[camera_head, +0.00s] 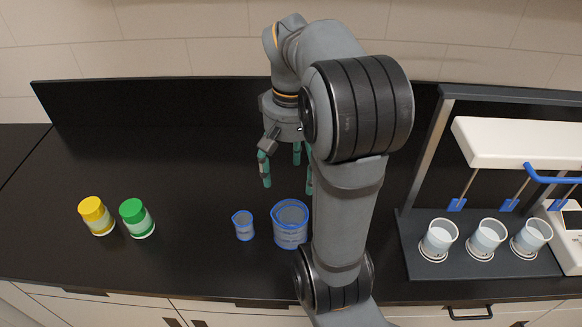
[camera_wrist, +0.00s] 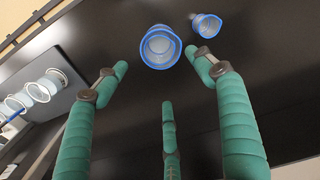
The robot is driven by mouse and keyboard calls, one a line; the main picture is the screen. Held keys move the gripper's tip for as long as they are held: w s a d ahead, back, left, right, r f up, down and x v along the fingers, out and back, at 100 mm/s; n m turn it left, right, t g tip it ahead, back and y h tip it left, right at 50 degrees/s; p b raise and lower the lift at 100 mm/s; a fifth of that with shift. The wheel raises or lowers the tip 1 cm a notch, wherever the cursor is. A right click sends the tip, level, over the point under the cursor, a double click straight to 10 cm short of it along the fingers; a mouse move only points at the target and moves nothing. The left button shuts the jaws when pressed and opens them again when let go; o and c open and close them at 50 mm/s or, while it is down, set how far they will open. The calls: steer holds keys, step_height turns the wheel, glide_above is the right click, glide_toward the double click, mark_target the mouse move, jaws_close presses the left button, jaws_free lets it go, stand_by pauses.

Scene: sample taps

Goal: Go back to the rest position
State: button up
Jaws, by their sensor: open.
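My gripper (camera_head: 287,178) hangs over the black counter, behind the two blue-rimmed beakers. Its green fingers are spread open with nothing between them. They also show in the wrist view (camera_wrist: 165,100). The large beaker (camera_head: 290,226) stands upright on the counter, close to my arm. The small beaker (camera_head: 244,226) stands upright to its left. In the wrist view, the large beaker (camera_wrist: 160,46) and the small beaker (camera_wrist: 206,25) are beyond the fingertips, apart from them. My arm hides part of the counter to the right of the large beaker.
A yellow-lidded jar (camera_head: 97,216) and a green-lidded jar (camera_head: 137,218) stand at the left. At the right is a dark rack (camera_head: 472,268) with three white cups, under a white bar (camera_head: 515,143) with blue-ended paddles. A dark panel (camera_head: 150,107) runs along the back. The counter's middle left is clear.

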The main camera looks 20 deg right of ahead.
mark_target(291, 208)
steer(key=shift+r, duration=0.1)
stand_by(0.4)
step_height(291, 208, down, 13)
steer(key=b, duration=0.3)
steer(key=shift+f+b, duration=0.2)
steer(key=shift+b, duration=0.2)
steer(key=shift+r+p, duration=0.6)
